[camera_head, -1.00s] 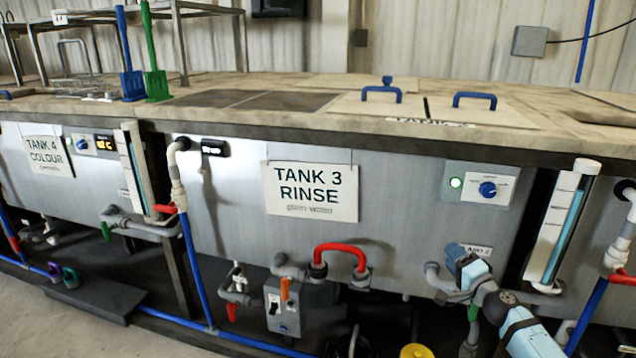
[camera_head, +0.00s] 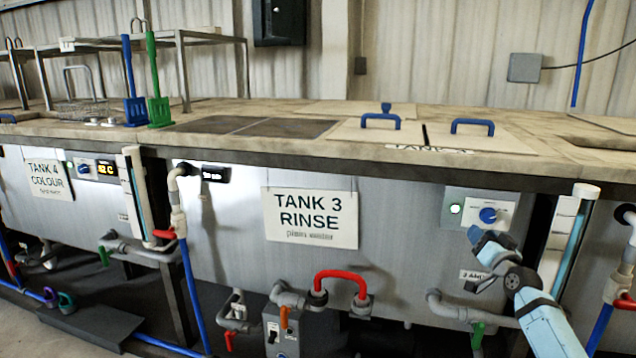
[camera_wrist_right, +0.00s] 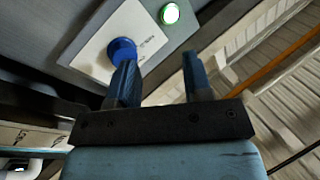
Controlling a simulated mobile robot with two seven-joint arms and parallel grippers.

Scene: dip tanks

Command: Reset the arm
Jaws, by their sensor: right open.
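My right gripper (camera_head: 476,236) is in front of the Tank 3 panel, just below the small control plate. It is open and empty. In the right wrist view its two dark blue fingers (camera_wrist_right: 158,72) stand apart. The blue knob (camera_wrist_right: 122,50) on the white control plate shows just beyond the left finger there; I cannot tell whether they touch. In the head view the knob (camera_head: 488,215) is right of a lit green lamp (camera_head: 455,209), above and right of the gripper. My left gripper is not in view.
The Tank 3 sign (camera_head: 310,217) hangs on the tank front. A red pipe handle (camera_head: 341,277) sticks out below it. A sight tube (camera_head: 566,245) stands right of my right arm. Lids with blue handles (camera_head: 381,121) lie on the tank top.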

